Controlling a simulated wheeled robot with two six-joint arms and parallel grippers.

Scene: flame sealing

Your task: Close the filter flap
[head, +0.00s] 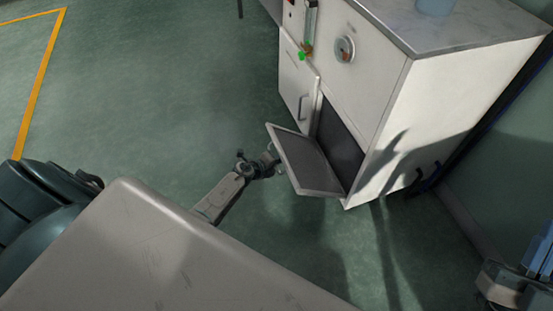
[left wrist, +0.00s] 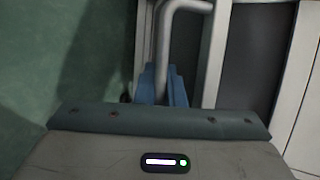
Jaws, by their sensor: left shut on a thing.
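The filter flap (head: 306,164) stands open, swung out from the lower front of the white cabinet (head: 428,110), with a dark opening (head: 338,140) behind it. My left gripper (head: 270,158) is at the flap's outer left edge. In the left wrist view its blue fingers (left wrist: 176,88) are shut on a bent grey metal handle (left wrist: 188,6), and part of the flap (left wrist: 217,50) shows beside it. The fingertips' contact is partly hidden. My right gripper (head: 540,252) is partly in view at the lower right edge, away from the flap; its opening cannot be made out.
A closed small door (head: 295,88) with a handle is left of the opening. Above are a round dial (head: 344,49) and a gauge with a green part (head: 302,55). A blue container (head: 435,6) stands on top. The green floor (head: 170,110) left of the flap is clear.

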